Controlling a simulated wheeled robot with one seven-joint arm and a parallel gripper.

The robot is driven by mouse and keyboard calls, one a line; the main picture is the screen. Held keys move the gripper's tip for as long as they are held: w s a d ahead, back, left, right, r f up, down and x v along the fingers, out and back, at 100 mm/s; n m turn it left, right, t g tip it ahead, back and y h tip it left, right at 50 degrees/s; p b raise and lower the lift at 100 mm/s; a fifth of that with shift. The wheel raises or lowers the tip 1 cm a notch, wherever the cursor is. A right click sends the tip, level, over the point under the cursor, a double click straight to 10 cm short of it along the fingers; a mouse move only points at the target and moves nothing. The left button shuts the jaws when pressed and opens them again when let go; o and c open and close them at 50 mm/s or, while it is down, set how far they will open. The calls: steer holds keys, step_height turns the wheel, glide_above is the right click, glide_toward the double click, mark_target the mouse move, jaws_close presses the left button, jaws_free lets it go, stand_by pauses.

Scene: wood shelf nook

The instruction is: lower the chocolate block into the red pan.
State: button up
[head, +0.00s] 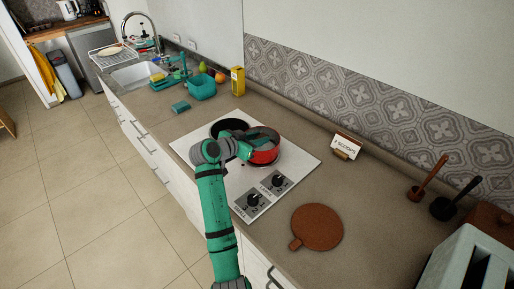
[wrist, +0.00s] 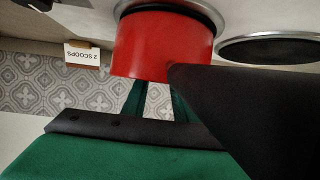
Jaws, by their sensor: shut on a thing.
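The red pan (head: 264,156) sits on the right-hand burner of the hob, partly covered by my arm in the head view. In the wrist view, which is upside down, the pan (wrist: 160,45) is close, upright on its burner. My gripper (wrist: 158,98) is over the pan, its green fingers passing behind the pan's near wall, so the fingertips are hidden. In the head view my gripper (head: 246,147) reaches over the pan's left side. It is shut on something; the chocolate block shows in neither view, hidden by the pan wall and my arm.
The hob (head: 298,160) has a second, empty burner (wrist: 270,48) and two knobs. A "2 scoops" sign (head: 347,145) stands behind, right of the pan. A round brown board (head: 317,227) lies in front. A teal pot (head: 201,87) and yellow box (head: 237,81) stand left.

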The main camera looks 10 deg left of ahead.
steer(key=shift+f, duration=0.55)
stand_by(0.4)
steer(key=o, duration=1.1)
steer(key=shift+s, duration=0.1)
